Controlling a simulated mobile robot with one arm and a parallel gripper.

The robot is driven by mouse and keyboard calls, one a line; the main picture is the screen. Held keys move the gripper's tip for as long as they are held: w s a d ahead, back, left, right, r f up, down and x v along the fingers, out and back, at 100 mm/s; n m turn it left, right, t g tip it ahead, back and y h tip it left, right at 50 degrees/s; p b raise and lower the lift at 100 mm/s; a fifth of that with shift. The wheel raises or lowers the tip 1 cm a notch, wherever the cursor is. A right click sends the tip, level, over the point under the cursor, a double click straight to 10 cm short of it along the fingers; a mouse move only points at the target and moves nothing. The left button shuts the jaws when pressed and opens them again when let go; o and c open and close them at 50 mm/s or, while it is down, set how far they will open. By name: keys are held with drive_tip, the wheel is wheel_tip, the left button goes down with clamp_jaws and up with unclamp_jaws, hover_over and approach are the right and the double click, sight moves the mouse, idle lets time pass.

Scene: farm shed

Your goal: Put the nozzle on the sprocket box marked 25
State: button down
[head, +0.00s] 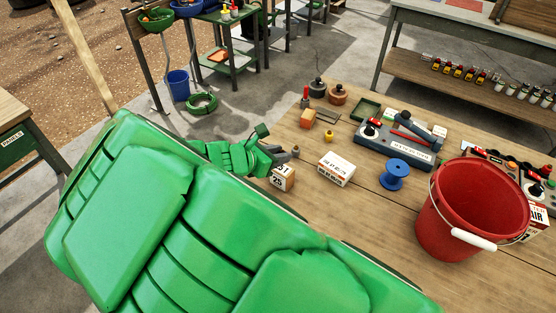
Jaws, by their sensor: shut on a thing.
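My gripper (284,156) is at the left part of the wooden workbench, at the end of my green arm. It is shut on a small greyish thing, taken to be the nozzle, though its shape is too small and partly hidden to make out. Just below the gripper in the picture stands a small box (284,179) with a white label and dark marking that looks like 25. The jaws are above or just behind this box; I cannot tell whether anything touches it. My arm hides the bench's near left part.
A white printed box (337,169) and a blue spool (395,174) stand right of the gripper. A red bucket (459,231) stands at the right. Bare wood (365,205) shows between.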

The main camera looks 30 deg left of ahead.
drive_tip(key=shift+f, duration=1.25)
drive_tip(key=shift+f, duration=0.1)
drive_tip(key=c, duration=0.9)
unclamp_jaws()
drive_tip(key=shift+o, duration=0.2)
